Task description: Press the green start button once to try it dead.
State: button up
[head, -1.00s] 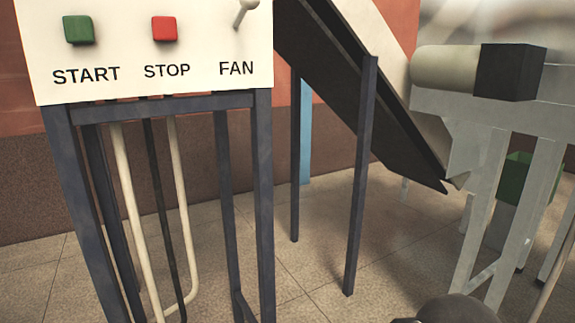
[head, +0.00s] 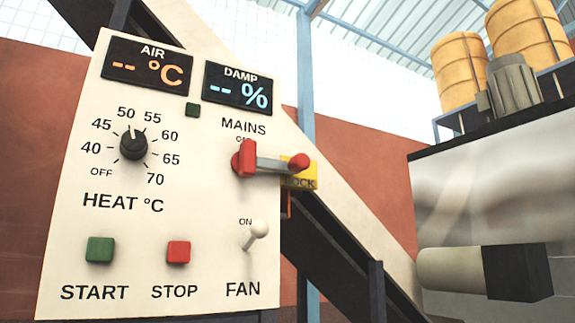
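The green start button (head: 100,250) is a square button at the lower left of a cream control panel (head: 200,205), above the word START. A red stop button (head: 178,252) is to its right, above the word STOP. My gripper is not in view, and nothing touches either button. The mains lever (head: 272,165) with red ends lies across the panel, with a yellow lock tag (head: 303,174) at its right end. The AIR (head: 147,67) and DAMP (head: 238,87) displays show dashes.
The panel also has a heat knob (head: 133,145) and a white fan switch (head: 256,234). A dark sloping chute (head: 330,255) runs behind it. A metal machine with a cylindrical motor (head: 485,271) stands at the right, with yellow drums (head: 460,70) above. The space before the panel looks clear.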

aim_at(99, 250)
jog(key=u, duration=1.3)
jog(key=k, duration=0.35)
jog(key=u, duration=0.3)
jog(key=i, duration=0.35)
jog(key=z, duration=0.1)
